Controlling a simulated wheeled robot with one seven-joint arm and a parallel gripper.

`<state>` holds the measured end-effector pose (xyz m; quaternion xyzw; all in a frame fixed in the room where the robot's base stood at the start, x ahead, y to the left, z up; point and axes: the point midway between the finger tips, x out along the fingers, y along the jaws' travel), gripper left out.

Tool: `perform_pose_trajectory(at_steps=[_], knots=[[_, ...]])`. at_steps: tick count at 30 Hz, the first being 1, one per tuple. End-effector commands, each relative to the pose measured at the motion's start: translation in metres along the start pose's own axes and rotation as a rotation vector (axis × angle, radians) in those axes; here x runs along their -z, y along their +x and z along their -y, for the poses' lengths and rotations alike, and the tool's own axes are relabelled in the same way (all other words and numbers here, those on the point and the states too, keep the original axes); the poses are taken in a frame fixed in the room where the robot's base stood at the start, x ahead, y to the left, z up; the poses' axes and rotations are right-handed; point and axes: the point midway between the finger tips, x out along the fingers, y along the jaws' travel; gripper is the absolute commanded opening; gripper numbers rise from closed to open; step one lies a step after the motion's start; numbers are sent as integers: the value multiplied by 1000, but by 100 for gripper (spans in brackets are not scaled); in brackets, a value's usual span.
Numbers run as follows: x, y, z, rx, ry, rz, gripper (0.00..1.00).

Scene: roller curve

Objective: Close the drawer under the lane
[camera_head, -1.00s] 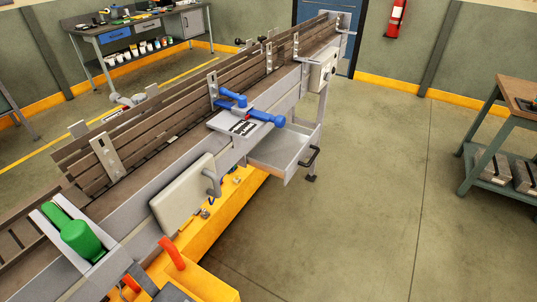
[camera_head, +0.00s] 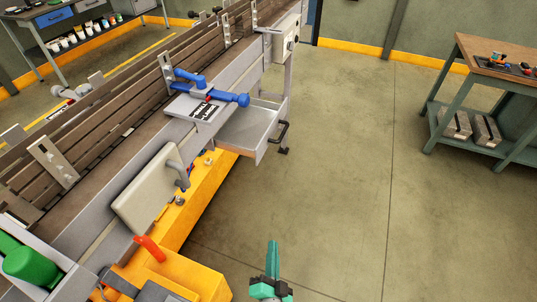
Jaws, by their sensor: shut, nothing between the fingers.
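The drawer (camera_head: 245,133) is a light grey metal tray under the lane. It stands pulled out to the right, and its dark handle (camera_head: 281,132) is on its outer end. The lane (camera_head: 115,125) is a long conveyor with brown slats and grey side rails, running from lower left to upper middle. My gripper (camera_head: 272,248) is teal with a dark base and shows at the bottom middle. It is shut and empty, in front of open floor and well apart from the drawer and handle.
A grey panel with a handle (camera_head: 148,200) hangs on the lane's side. A blue lever (camera_head: 228,98) juts out above the drawer. A yellow base (camera_head: 180,212) runs below the lane. A workbench (camera_head: 490,65) stands at right. The floor between is clear.

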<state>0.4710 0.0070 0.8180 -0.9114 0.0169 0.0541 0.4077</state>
Motion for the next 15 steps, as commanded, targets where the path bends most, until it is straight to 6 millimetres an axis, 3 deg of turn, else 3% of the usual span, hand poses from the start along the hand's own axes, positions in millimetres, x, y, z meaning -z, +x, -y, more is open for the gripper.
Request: perform_pose_trajectory(at_steps=[1,9,15], knots=[[7,24,6,10,59,-18,0],[42,127,40,39,408,-76,0],[68,182,70,63,619,-109,0]])
